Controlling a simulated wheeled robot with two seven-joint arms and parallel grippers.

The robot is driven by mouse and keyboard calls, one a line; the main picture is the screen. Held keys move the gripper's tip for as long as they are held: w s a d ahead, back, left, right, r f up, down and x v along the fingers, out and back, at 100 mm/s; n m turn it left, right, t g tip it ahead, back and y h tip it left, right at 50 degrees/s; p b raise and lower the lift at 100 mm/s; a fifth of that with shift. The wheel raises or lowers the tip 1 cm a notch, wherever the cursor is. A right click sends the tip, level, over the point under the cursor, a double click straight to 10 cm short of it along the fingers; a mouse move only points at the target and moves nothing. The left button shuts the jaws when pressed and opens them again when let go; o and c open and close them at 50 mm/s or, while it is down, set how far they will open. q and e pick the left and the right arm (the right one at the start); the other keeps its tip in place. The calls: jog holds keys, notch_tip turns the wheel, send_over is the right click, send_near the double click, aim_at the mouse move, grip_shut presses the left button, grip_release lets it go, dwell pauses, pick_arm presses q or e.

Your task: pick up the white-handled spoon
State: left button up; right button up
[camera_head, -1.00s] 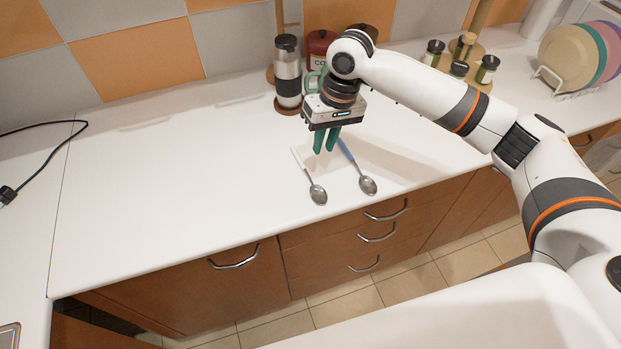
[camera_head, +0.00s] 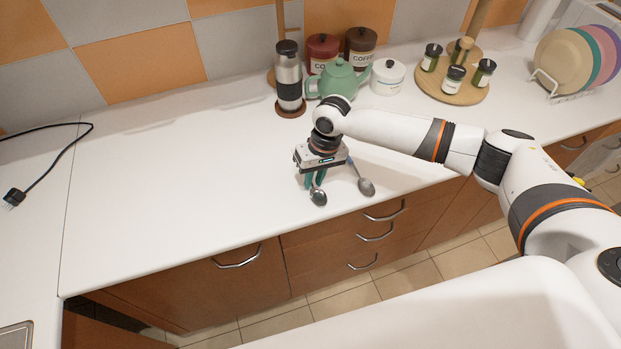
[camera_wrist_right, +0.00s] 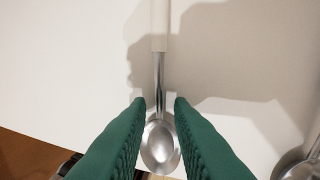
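The white-handled spoon (camera_head: 318,197) lies on the white counter near its front edge. In the head view only its bowl end shows clearly; my right gripper hides the handle. In the right wrist view the spoon's white handle (camera_wrist_right: 160,25) points up and its metal neck and bowl (camera_wrist_right: 160,145) lie between my fingers. My right gripper (camera_head: 315,180) is low over the spoon, with its green fingers (camera_wrist_right: 160,103) open on either side of the neck, with gaps left. A blue-handled spoon (camera_head: 366,187) lies to the right. My left gripper is not in view.
A steel flask (camera_head: 289,75), green teapot (camera_head: 338,80), canisters (camera_head: 388,77) and a round wooden tray of jars (camera_head: 452,90) stand behind. The second spoon's bowl (camera_wrist_right: 300,168) is close on the right. The counter (camera_head: 180,170) to the left is clear.

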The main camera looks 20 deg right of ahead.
jog(key=shift+f, duration=0.15)
grip_shut()
